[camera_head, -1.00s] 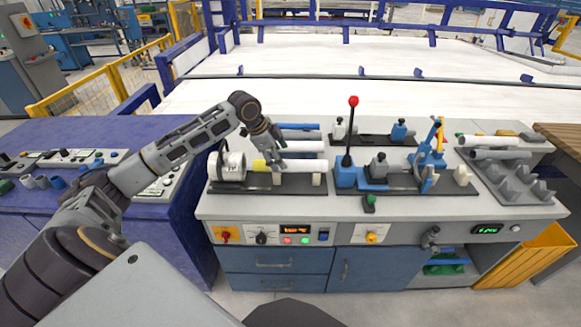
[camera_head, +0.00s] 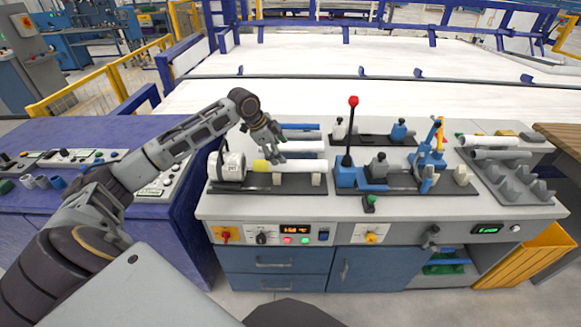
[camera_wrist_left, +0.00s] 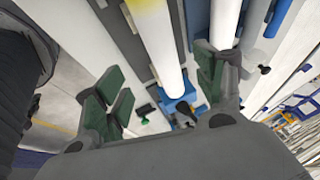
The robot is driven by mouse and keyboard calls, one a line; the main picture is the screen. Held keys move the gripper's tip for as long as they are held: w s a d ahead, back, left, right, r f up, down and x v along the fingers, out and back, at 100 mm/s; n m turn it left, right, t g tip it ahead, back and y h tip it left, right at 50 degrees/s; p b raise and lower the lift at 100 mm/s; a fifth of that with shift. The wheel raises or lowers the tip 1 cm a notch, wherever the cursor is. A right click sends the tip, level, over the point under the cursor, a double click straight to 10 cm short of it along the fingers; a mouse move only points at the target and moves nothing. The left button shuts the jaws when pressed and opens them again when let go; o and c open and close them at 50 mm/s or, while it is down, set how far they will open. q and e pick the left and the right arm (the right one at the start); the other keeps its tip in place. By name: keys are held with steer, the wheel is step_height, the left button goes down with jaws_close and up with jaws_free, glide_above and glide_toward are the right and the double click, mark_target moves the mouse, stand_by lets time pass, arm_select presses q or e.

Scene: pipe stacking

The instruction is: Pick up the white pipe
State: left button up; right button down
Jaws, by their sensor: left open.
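A white pipe with a yellow end (camera_head: 302,165) lies level on supports at the front left of the bench, beside a round white machine head (camera_head: 229,167). My left gripper (camera_head: 279,155) is open and empty, just above and behind this pipe near its yellow end. In the left wrist view, the white pipe (camera_wrist_left: 158,45) runs between the two spread green-padded fingers of the gripper (camera_wrist_left: 160,88); I see no contact. Another white pipe (camera_head: 305,146) lies behind it. My right gripper is not in view.
A blue pipe (camera_head: 302,134) lies further back. A lever with a red knob (camera_head: 353,102) stands upright right of the pipes. A grey rack (camera_head: 517,180) at the right holds a white pipe (camera_head: 488,141) and a grey pipe (camera_head: 500,154).

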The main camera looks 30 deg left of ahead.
mark_target(289, 164)
arm_select(q)
steer(key=shift+x, duration=2.7)
steer(key=shift+f, duration=0.1)
steer(key=shift+x, duration=2.5)
steer(key=shift+w+a, duration=0.15)
steer(key=shift+c, duration=0.4)
steer(key=c, duration=1.1)
steer(key=shift+r, duration=5.05)
steer(key=shift+f, duration=0.15)
